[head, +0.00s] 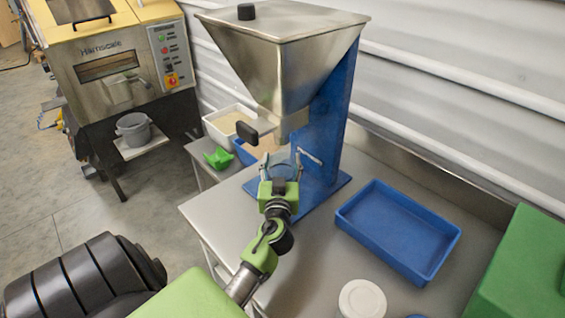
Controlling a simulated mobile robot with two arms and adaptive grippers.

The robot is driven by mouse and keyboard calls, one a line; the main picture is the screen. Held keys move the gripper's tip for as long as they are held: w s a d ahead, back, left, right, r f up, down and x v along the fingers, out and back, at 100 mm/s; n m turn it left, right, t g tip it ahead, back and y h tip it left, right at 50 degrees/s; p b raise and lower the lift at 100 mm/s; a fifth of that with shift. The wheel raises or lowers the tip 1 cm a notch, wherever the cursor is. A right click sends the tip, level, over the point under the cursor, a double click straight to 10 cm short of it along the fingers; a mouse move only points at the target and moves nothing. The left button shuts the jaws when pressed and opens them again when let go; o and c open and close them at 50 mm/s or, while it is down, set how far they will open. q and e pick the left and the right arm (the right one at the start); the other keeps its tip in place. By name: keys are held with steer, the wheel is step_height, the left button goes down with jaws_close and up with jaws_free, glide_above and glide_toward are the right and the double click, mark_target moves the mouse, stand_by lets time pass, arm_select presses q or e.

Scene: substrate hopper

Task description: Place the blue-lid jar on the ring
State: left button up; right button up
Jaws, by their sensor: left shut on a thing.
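My left gripper (280,171) reaches in under the spout of the steel hopper (285,65). Its fingers are closed around a clear, jar-like thing (283,157), mostly hidden by the fingers and wrist. I cannot make out a blue lid on it. A ring cannot be told apart under the spout; the gripper covers that spot. A pale rod (310,157) sticks out just right of the fingers. A small blue round edge (416,316), cut off at the bottom of the view, may be a lid. My right gripper is not in view.
The blue hopper stand (330,125) rises close behind the gripper. A blue tray (397,230) and a white round lid (362,299) are on the steel table. A green box-like thing (522,265) fills the right edge. A white bin (226,122) and green scoop (218,158) are left.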

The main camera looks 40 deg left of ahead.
arm_select(q)
steer(key=shift+s+d, duration=0.25)
steer(key=o, duration=1.2)
steer(key=shift+c, duration=0.2)
steer(key=o, duration=0.3)
steer(key=shift+f, duration=0.1)
steer(key=shift+o, duration=0.2)
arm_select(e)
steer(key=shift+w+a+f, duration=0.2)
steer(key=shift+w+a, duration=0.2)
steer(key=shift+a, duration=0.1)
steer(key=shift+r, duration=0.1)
